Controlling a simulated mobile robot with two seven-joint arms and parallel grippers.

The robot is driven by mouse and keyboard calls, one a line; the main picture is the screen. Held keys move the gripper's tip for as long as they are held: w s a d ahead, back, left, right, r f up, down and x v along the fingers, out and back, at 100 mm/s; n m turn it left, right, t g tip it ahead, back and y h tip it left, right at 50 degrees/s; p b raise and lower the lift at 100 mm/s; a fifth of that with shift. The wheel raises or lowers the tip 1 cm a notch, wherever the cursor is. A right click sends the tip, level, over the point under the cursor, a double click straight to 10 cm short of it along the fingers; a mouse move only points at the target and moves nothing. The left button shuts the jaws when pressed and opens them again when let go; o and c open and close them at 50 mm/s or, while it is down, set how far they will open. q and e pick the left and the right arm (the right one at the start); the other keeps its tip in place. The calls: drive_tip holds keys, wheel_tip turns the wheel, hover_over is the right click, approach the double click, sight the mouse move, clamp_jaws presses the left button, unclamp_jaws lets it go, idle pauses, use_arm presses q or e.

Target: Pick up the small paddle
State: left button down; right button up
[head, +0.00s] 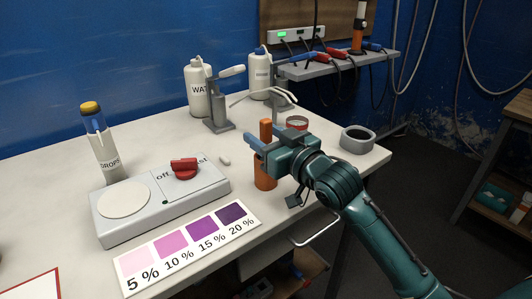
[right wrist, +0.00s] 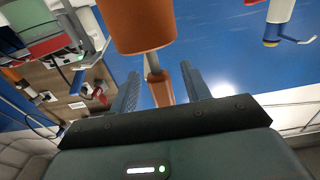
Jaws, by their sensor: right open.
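The small paddle has an orange handle (head: 265,128) that stands upright above an orange cylindrical holder (head: 264,178) near the table's front right edge. My right gripper (head: 259,150) reaches in from the right at the height of the handle. In the right wrist view the jaws (right wrist: 162,88) are open, with the orange handle (right wrist: 160,90) between them and a gap on each side. A pale shaft joins the handle to the holder (right wrist: 143,25). The paddle's lower end is hidden. My left gripper is not in view.
A grey device with a red knob (head: 184,168) and a colour chart (head: 190,245) lie left of the holder. White bottles (head: 198,92) and a grey stand (head: 217,112) are behind. A red-rimmed dish (head: 297,122) and grey ring (head: 357,140) stand behind my right gripper.

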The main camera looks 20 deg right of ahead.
clamp_jaws()
idle(0.4)
